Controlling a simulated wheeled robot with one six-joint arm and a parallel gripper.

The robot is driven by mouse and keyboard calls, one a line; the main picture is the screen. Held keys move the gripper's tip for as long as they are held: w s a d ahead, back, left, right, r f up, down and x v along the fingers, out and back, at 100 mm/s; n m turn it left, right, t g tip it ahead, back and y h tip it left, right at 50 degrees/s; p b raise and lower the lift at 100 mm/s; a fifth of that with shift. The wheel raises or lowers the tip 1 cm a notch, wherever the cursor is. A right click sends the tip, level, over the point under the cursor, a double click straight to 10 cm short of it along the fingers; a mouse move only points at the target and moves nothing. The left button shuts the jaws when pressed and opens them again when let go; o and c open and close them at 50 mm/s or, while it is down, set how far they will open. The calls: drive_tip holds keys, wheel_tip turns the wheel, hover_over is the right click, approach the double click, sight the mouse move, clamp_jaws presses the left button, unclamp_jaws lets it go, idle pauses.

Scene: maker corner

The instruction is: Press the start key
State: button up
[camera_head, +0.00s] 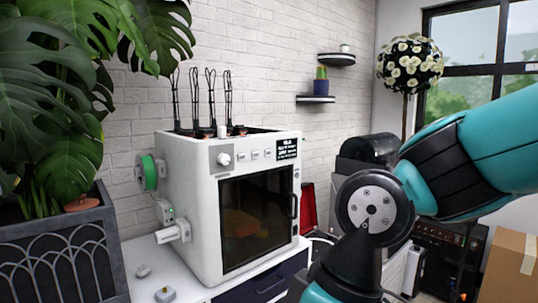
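A white boxy machine (188,200), like an enclosed 3D printer, stands on a white worktop. Its front has a dark window door (256,215) with a vertical handle at the right edge. Above the door is a panel with a round knob (224,158) at the left. A row of small light keys (254,154) sits right of the knob. A black label (287,148) with white text is at the panel's right end. The text is too small to read, and I cannot tell which key is the start key. My gripper is out of view; only my teal arm shows at right.
Black cable stalks (210,98) rise from the machine's top. A green spool (147,172) hangs on its left side. A large plant in a dark planter (70,255) stands at left. Small items (165,294) lie on the worktop in front. A cardboard box (508,265) is at lower right.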

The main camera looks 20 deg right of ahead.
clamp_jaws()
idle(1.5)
